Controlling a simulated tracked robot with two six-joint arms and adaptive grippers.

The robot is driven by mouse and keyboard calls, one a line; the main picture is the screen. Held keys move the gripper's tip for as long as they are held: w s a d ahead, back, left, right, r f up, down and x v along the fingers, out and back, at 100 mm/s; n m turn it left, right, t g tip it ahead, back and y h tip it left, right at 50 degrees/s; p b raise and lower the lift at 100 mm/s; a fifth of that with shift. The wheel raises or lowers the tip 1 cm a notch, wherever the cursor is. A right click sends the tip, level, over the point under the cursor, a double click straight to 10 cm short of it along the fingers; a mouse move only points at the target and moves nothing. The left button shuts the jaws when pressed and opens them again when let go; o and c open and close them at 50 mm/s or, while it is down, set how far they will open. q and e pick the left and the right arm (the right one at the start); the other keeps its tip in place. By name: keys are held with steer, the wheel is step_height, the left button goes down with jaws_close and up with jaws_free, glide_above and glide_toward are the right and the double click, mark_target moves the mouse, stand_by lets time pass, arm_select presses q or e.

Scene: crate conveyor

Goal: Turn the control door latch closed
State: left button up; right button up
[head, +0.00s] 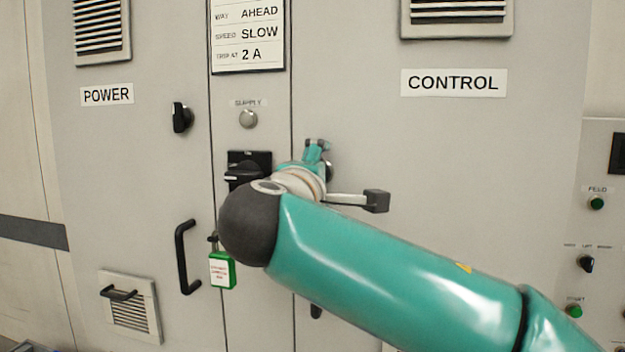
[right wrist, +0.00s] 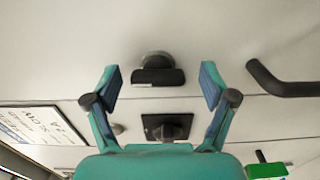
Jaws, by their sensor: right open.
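The control door latch (right wrist: 158,77) is a dark bar on a round base, seen in the right wrist view near the door's seam. Its bar lies across that picture, which is upright on the wall. In the head view my arm mostly hides it. My right gripper (right wrist: 160,84) is open, with one finger on each side of the latch and a gap to both; it also shows in the head view (head: 317,152). I cannot tell the depth between fingertips and latch. The control door (head: 445,145) looks flush with the cabinet. My left gripper is out of view.
The black switch (head: 245,167) on the centre strip sits just left of my gripper. A green padlock tag (head: 221,271) hangs below it. The power door has a latch (head: 181,117) and a handle (head: 184,258). The control door handle (right wrist: 280,83) is near one finger. A button panel (head: 600,230) stands right.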

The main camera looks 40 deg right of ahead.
steer(key=v, duration=1.2)
steer(key=shift+w+f, duration=0.1)
